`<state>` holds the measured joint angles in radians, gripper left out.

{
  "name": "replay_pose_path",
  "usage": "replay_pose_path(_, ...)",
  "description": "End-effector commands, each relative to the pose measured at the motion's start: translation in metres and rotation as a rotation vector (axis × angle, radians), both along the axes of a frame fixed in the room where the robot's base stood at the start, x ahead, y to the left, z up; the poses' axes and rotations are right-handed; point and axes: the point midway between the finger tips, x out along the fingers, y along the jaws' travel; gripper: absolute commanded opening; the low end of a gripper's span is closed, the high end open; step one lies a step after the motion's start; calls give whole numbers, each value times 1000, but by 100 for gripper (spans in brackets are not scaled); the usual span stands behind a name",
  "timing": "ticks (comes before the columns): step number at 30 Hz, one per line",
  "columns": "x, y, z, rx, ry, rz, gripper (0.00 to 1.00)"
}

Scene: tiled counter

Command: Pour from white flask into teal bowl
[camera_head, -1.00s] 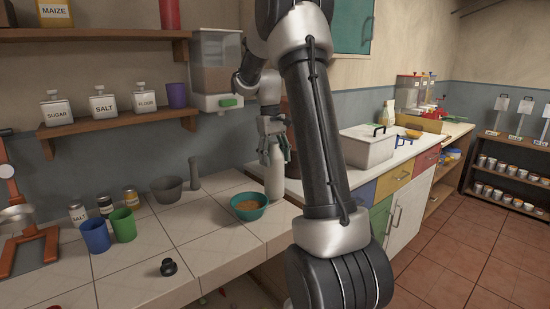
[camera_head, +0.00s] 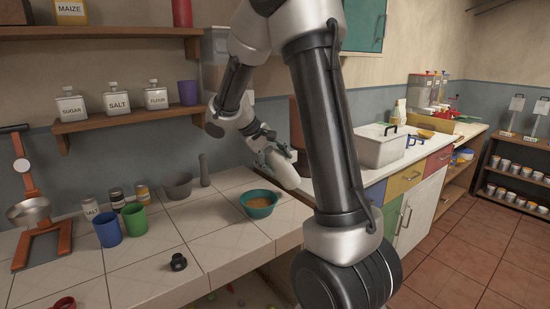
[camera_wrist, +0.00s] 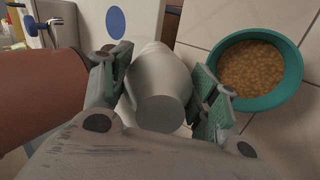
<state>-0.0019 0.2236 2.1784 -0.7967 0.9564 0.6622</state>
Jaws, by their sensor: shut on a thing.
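The white flask (camera_head: 283,170) is held off the counter, tilted with its lower end toward the right and front in the head view. My gripper (camera_head: 266,146) is shut on it; in the wrist view the finger pads (camera_wrist: 160,92) press the flask (camera_wrist: 160,80) from both sides. The teal bowl (camera_head: 258,211) stands upright on the tiled counter, below and left of the flask. In the wrist view the bowl (camera_wrist: 283,97) is right of the flask and apart from it, holding tan-yellow grains. The flask's mouth is not clear.
A grey mortar (camera_head: 178,187) with a pestle stands left of the bowl. A blue cup (camera_head: 107,228), a green cup (camera_head: 134,220) and a small black object (camera_head: 178,262) are farther left. A reddish-brown cylinder (camera_head: 297,120) stands behind the flask. Bare tiles lie left of the bowl.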

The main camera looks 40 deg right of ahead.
Motion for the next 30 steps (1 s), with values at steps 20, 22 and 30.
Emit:
replay_pose_path(20,2,-9,-40,-513,-103,0,24)
replay_pose_path(22,2,-9,-40,-517,-104,0,24)
replay_pose_path(30,2,-9,-41,-538,-106,0,24)
